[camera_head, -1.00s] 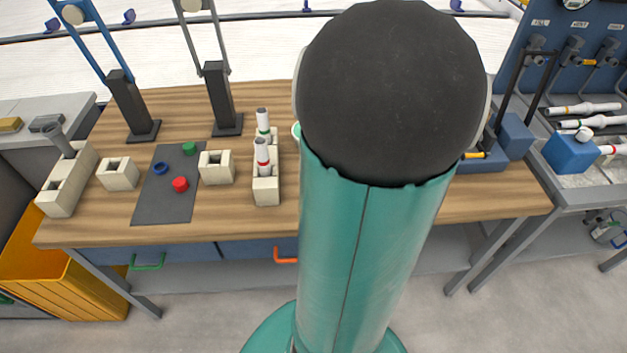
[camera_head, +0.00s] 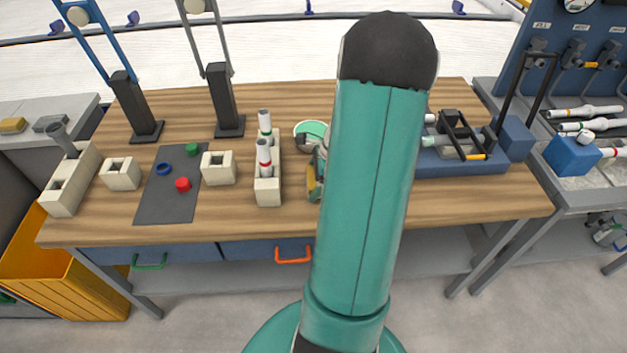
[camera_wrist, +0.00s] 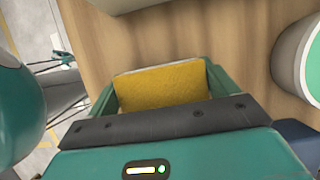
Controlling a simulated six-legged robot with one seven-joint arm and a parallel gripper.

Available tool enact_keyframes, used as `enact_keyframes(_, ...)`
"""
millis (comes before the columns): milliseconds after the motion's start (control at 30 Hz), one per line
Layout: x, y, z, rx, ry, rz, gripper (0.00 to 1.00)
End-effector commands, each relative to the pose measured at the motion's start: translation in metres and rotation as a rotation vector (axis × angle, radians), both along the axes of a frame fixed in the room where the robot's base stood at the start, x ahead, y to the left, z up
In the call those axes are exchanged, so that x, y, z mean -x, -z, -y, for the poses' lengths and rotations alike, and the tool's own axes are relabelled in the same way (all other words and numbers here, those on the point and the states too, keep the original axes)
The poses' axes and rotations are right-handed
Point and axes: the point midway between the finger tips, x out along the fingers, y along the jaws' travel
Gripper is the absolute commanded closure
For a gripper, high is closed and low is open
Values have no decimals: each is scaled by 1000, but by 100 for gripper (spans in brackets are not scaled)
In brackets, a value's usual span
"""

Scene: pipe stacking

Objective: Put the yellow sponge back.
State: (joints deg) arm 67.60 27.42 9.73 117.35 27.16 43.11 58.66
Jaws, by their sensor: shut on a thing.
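The yellow sponge (camera_wrist: 162,85) is between the two green fingers of my gripper (camera_wrist: 160,78) in the wrist view, and the gripper is shut on it. Wooden bench top shows beyond the sponge. In the head view my gripper (camera_head: 316,178) is partly hidden behind my arm, over the front middle of the bench, right of the pale block with upright pipes. Only a sliver of yellow shows there.
A white and green round container (camera_head: 311,129) stands behind my gripper. The pale pipe block (camera_head: 267,191) is close on the left. A blue fixture (camera_head: 470,166) stands to the right. A small yellowish block (camera_head: 12,125) lies on the left grey counter. Bench wood (camera_head: 420,208) at the front right is bare.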

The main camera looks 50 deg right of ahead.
Motion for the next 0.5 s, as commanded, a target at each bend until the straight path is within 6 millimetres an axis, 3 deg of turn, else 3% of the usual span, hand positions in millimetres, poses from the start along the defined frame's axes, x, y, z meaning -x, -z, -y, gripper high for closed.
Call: enact_keyframes(500, 0, 11, -1, -1, 0, 1, 47)
